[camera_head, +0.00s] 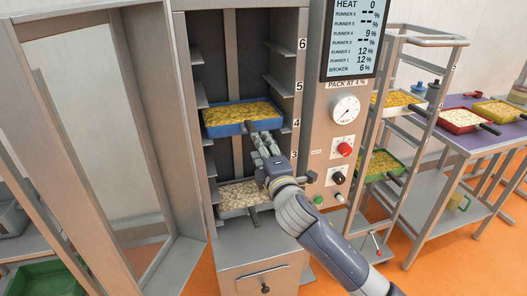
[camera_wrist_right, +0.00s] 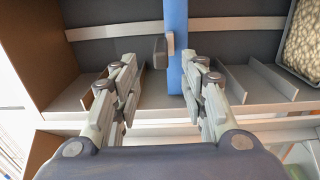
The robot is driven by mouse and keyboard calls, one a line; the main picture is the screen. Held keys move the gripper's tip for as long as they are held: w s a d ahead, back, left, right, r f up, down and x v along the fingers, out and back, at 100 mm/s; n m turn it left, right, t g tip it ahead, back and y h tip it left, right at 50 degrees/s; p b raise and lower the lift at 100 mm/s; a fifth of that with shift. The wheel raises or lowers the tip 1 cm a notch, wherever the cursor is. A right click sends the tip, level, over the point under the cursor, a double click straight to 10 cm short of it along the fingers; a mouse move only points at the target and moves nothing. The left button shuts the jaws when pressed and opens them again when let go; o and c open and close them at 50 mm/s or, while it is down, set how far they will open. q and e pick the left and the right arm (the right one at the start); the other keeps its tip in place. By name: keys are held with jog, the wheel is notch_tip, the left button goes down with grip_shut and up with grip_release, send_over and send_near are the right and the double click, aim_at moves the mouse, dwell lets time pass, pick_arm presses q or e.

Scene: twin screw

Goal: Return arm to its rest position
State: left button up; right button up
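My right arm reaches from the lower right of the head view into the open cabinet. My right gripper (camera_head: 263,146) is just in front of a blue tray (camera_head: 215,131) of yellow pieces, near its dark handle (camera_head: 264,124). In the wrist view the fingers of my right gripper (camera_wrist_right: 162,80) are spread, with nothing clasped. The blue tray (camera_wrist_right: 177,40) shows there edge-on beyond the fingers, with its handle (camera_wrist_right: 160,50) ahead of the gap. Whether a fingertip touches the handle cannot be told. My left gripper is not in view.
A tray of pale pieces (camera_head: 243,194) sits lower in the cabinet, below my gripper. The open cabinet door (camera_head: 85,130) stands left. The control panel (camera_head: 335,140) is right of the opening. A rack (camera_head: 420,160) and purple table (camera_head: 468,140) with trays stand further right.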

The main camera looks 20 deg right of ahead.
jog(key=shift+s, duration=0.6)
